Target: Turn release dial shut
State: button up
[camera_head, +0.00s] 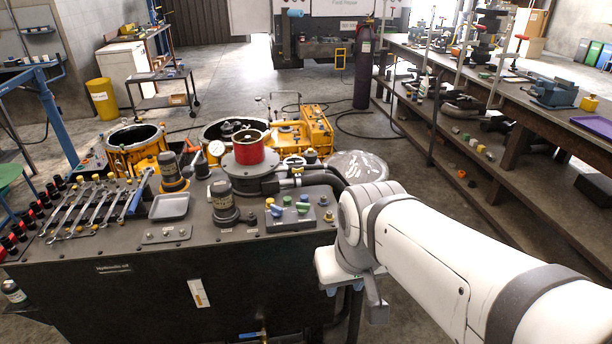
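The dark hydraulic unit (120,295) stands at left centre. Its top carries a small black control block (318,213) with green, blue and yellow knobs (289,203). A black ribbed round knob (223,202) stands left of the block, and a similar one (171,172) stands farther back. No readable label shows which of these is the release dial. My white arm comes in from the lower right. The end of my arm with my gripper (352,290) is beside the unit's right front corner, right of and below the control block. Its fingers cannot be made out clearly.
Wrenches (97,208) and a small grey tray (169,206) lie on the unit's top. A red cylinder (249,150) and a gauge (216,148) stand behind. Orange housings (137,147) sit beyond. A long workbench (490,95) runs along the right, with open floor between.

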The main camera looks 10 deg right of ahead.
aim_at(302, 208)
jog(key=z, duration=0.05)
jog(key=i, duration=1)
